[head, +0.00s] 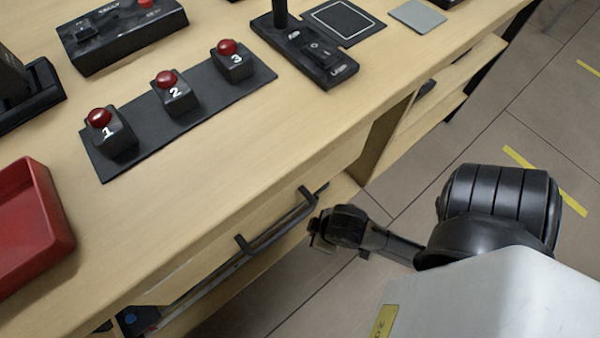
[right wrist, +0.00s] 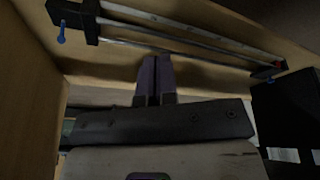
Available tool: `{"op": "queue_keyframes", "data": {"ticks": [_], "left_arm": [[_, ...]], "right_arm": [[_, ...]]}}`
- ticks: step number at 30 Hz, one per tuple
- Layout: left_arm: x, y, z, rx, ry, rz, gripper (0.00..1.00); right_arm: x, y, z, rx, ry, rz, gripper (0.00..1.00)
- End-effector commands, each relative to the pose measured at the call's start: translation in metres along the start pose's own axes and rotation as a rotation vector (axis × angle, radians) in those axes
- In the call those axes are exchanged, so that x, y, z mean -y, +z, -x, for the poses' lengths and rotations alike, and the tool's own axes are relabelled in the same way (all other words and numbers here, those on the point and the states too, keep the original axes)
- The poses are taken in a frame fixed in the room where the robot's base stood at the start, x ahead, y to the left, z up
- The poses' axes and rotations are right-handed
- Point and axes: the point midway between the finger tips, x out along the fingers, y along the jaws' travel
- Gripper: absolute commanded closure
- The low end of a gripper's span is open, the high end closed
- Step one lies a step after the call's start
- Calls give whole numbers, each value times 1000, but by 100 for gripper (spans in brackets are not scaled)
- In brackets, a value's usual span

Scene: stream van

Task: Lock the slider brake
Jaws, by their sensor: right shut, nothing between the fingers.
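Two parallel metal slider rails (right wrist: 185,32) run across the top of the right wrist view. Which blue part is the brake I cannot tell. My right gripper (right wrist: 153,66) is shut and empty, apart from the blue parts. In the head view the right gripper (head: 318,236) is beside the desk's front, right of the drawer handle. My left gripper is out of view.
The desk (head: 215,160) holds a red tray (head: 30,225), several control boxes and a mat with three red buttons (head: 168,78). A black handle (head: 275,225) sticks out from its front. Wooden panels (right wrist: 32,95) border the wrist view. Open floor (head: 400,180) lies at right.

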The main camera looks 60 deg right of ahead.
Motion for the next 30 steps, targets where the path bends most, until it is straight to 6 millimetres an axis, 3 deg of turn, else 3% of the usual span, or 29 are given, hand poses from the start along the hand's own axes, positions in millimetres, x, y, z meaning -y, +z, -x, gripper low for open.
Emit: {"op": "queue_keyframes", "data": {"ticks": [3, 6, 8, 11, 21, 25, 30], "left_arm": [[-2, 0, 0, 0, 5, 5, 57], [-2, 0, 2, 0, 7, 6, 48], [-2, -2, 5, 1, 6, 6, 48], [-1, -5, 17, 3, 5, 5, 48], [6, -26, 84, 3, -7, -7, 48], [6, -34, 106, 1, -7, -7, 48], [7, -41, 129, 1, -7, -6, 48]], "right_arm": [[-2, 2, 0, 3, 4, 3, 100], [-2, -1, 0, 2, 5, -12, 100], [-7, -5, -4, 8, 24, -38, 100], [-27, -16, -16, 31, 93, -134, 100], [-152, -68, -78, 141, 536, -778, 100], [-178, -81, -91, 171, 672, -980, 100], [-185, -96, -102, 199, 793, -1152, 100]]}}
